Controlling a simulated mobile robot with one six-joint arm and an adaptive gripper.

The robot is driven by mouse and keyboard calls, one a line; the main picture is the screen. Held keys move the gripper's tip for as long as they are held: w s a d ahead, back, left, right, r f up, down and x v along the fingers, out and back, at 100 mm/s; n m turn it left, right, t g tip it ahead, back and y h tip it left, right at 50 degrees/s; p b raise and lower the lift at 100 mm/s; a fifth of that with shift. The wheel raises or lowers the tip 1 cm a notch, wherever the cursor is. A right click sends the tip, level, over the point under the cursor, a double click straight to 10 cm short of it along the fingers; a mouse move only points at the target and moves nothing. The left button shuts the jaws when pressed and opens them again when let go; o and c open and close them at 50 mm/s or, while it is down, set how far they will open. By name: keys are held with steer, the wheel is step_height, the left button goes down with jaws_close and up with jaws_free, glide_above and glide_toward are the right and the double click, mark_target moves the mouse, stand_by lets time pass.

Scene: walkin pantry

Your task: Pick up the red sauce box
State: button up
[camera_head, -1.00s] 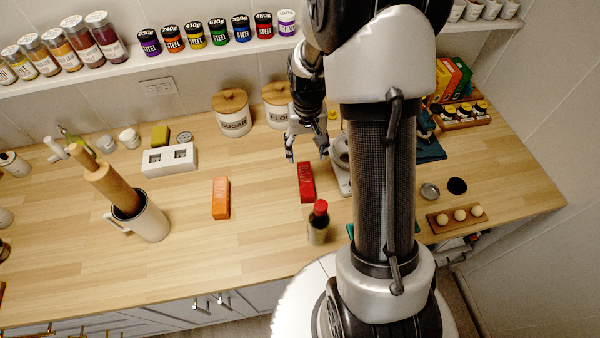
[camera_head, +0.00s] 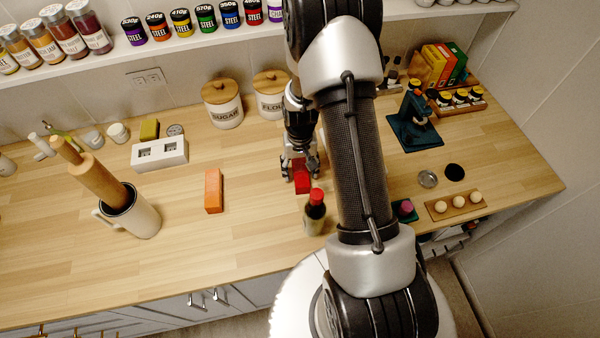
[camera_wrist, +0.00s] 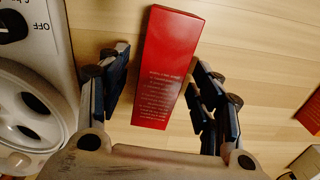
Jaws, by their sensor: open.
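The red sauce box (camera_head: 302,182) lies on the wooden counter, partly hidden behind my gripper in the head view. In the wrist view the red sauce box (camera_wrist: 168,68) shows a broad face with small print, and its near end lies between my fingers. My gripper (camera_head: 300,170) is low over the box in the head view. In the wrist view my gripper (camera_wrist: 162,95) is open, with one finger on each side of the box and a visible gap on both sides.
A dark bottle with a red cap (camera_head: 314,212) stands close in front of the box. An orange box (camera_head: 213,190) lies to the left. A white appliance with a knob (camera_wrist: 30,85) is left of my fingers in the wrist view. Canisters (camera_head: 222,105) stand behind.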

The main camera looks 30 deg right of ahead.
steer(key=shift+f, duration=0.15)
steer(key=c, duration=1.2)
